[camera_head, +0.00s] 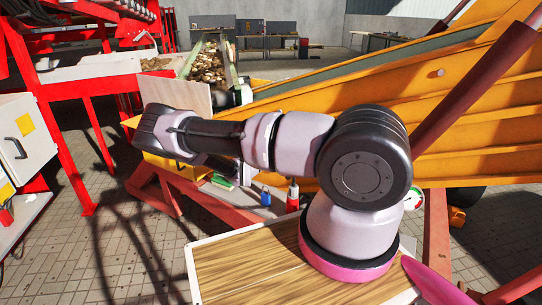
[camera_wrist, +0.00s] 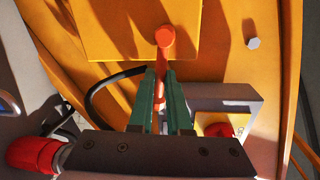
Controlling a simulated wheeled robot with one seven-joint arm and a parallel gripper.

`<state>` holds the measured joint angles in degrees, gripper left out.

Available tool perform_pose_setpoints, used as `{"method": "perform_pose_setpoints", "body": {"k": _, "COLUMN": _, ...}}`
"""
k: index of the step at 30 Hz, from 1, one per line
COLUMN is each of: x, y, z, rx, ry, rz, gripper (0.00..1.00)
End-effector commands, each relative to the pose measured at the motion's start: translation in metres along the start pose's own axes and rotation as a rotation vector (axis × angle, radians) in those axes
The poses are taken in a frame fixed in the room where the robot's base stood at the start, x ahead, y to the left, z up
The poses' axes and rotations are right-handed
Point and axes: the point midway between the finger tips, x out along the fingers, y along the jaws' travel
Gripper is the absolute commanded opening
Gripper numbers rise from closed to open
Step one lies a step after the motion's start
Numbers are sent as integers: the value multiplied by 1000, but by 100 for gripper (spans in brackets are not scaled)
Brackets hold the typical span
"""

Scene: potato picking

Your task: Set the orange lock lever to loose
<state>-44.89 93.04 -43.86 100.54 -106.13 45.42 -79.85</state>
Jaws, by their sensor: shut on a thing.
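The orange lock lever (camera_wrist: 163,60) shows in the wrist view, with a round orange knob at its upper end, in front of a yellow panel. My gripper (camera_wrist: 160,75) has its two green fingers close together on the lever's shaft, below the knob. The gripper is shut on the lever. Part of the lever is hidden between the fingers. In the head view my arm reaches left to the yellow machine, and the lever and fingertips are hidden there.
In the wrist view a red button on a yellow plate (camera_wrist: 219,128) is right of the fingers. A grey bolt (camera_wrist: 253,43) sits on the yellow panel, and a black cable (camera_wrist: 103,82) curves left of the fingers. In the head view a red frame (camera_head: 85,140) stands at the left.

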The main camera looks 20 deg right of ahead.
Motion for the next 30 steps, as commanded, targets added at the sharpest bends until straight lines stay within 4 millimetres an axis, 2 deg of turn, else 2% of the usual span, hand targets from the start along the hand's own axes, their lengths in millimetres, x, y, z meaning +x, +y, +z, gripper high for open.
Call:
{"method": "perform_pose_setpoints", "body": {"k": 20, "x": -1, "y": -2, "z": 0, "rx": -57, "ry": 6, "rz": 2, "gripper": 0}}
{"method": "perform_pose_setpoints", "body": {"k": 21, "x": -1, "y": -2, "z": 0, "rx": -57, "ry": 6, "rz": 2, "gripper": 31}}
{"method": "perform_pose_setpoints", "body": {"k": 22, "x": -1, "y": -2, "z": 0, "rx": -57, "ry": 6, "rz": 2, "gripper": 42}}
{"method": "perform_pose_setpoints", "body": {"k": 23, "x": -1, "y": -2, "z": 0, "rx": -57, "ry": 6, "rz": 2, "gripper": 45}}
{"method": "perform_pose_setpoints", "body": {"k": 30, "x": -1, "y": -2, "z": 0, "rx": -56, "ry": 7, "rz": 1, "gripper": 45}}
